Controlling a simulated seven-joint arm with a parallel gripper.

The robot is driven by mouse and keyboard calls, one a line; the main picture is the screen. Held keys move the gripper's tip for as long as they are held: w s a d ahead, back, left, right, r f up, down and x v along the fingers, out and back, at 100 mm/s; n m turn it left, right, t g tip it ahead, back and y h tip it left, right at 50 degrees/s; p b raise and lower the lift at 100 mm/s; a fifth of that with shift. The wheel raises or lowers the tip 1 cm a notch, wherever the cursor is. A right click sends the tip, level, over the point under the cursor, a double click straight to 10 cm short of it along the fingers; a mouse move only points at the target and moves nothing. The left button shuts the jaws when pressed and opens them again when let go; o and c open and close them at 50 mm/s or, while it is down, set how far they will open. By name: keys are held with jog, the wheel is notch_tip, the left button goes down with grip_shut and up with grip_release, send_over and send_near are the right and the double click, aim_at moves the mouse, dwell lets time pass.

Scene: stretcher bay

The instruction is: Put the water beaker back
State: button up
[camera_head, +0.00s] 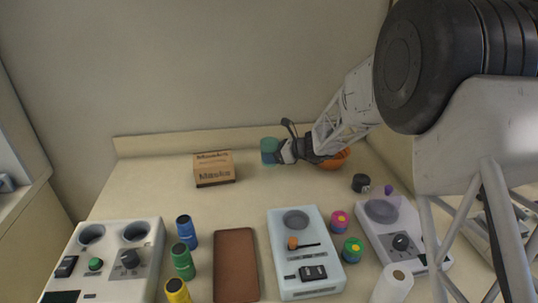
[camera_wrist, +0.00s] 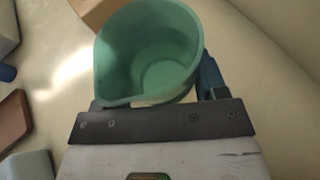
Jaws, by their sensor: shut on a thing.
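The water beaker is a teal-green cup (camera_head: 269,151) near the back of the bench, right of the cardboard box. My gripper (camera_head: 283,152) reaches in from the right and is shut on it. In the wrist view the beaker (camera_wrist: 150,55) fills the top middle, its open mouth and pouring lip facing the camera. It looks empty inside. The gripper's dark jaw plate (camera_wrist: 155,122) lies below it, and part of a finger shows at its right side. I cannot tell whether the beaker touches the bench.
A masks box (camera_head: 214,169) stands left of the beaker. An orange bowl (camera_head: 334,160) sits behind my gripper. In front are a pale device (camera_head: 305,270), a brown case (camera_head: 236,264), a cup-holder console (camera_head: 115,249) and several coloured cans. The middle bench is clear.

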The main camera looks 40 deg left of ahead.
jog(key=shift+w+a+f, duration=0.15)
jog(key=shift+w+a, duration=0.9)
jog(key=shift+a, duration=0.05)
jog(key=shift+w+a+f, duration=0.1)
jog(key=shift+w+a, duration=0.9)
jog(key=shift+a, duration=0.05)
jog(key=shift+f, duration=0.1)
jog(key=shift+f, duration=1.65)
jog(key=shift+f, duration=0.2)
jog(key=o, duration=1)
jog(key=shift+r, duration=0.1)
jog(key=shift+r, duration=0.1)
jog(key=v, duration=1.2)
